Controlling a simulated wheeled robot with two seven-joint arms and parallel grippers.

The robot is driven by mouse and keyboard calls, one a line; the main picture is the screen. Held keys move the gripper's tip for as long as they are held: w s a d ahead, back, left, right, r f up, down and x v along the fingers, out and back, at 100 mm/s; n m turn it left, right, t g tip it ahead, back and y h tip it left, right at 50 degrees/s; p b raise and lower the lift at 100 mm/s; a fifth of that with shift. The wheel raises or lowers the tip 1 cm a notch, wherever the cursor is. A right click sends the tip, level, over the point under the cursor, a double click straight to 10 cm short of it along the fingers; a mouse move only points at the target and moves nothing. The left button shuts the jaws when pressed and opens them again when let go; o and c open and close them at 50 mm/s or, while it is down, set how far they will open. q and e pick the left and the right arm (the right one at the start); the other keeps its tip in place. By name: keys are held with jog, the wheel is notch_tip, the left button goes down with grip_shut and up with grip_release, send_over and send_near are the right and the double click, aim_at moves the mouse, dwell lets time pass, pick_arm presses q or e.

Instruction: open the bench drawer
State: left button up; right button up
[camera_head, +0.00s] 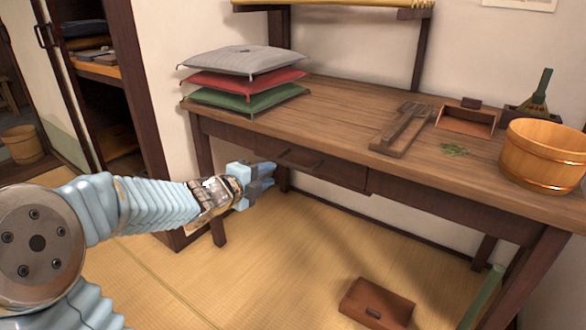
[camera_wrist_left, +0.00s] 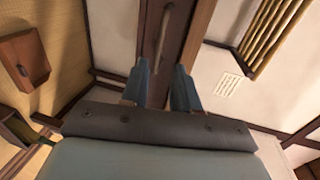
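The wooden bench (camera_head: 340,103) stands against the wall, and its dark drawer front (camera_head: 343,174) sits under the top, looking flush with the frame. A dark bar handle (camera_head: 301,160) is on the drawer front. The handle also shows in the left wrist view (camera_wrist_left: 163,31), ahead of the fingers and roughly in line with the gap between them. My left gripper (camera_head: 268,174) is in front of the drawer, a little left of and below the handle in the head view. Its two fingers (camera_wrist_left: 161,88) are apart, with nothing between them. My right gripper is in neither view.
Stacked cushions (camera_head: 246,62) lie on the bench's left end. A wooden tool (camera_head: 403,130), a dustpan (camera_head: 466,119) and a wooden tub (camera_head: 543,155) are to the right. A brown box (camera_head: 377,304) lies on the tatami floor (camera_head: 275,260), which is otherwise largely clear before the bench.

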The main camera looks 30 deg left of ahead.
aim_at(290, 165)
pick_arm(q)
jog(key=b+x, duration=0.1)
jog(key=x, duration=1)
jog(key=shift+d, duration=0.1)
jog(key=shift+c, duration=0.3)
jog(key=shift+s, duration=0.1)
grip_shut()
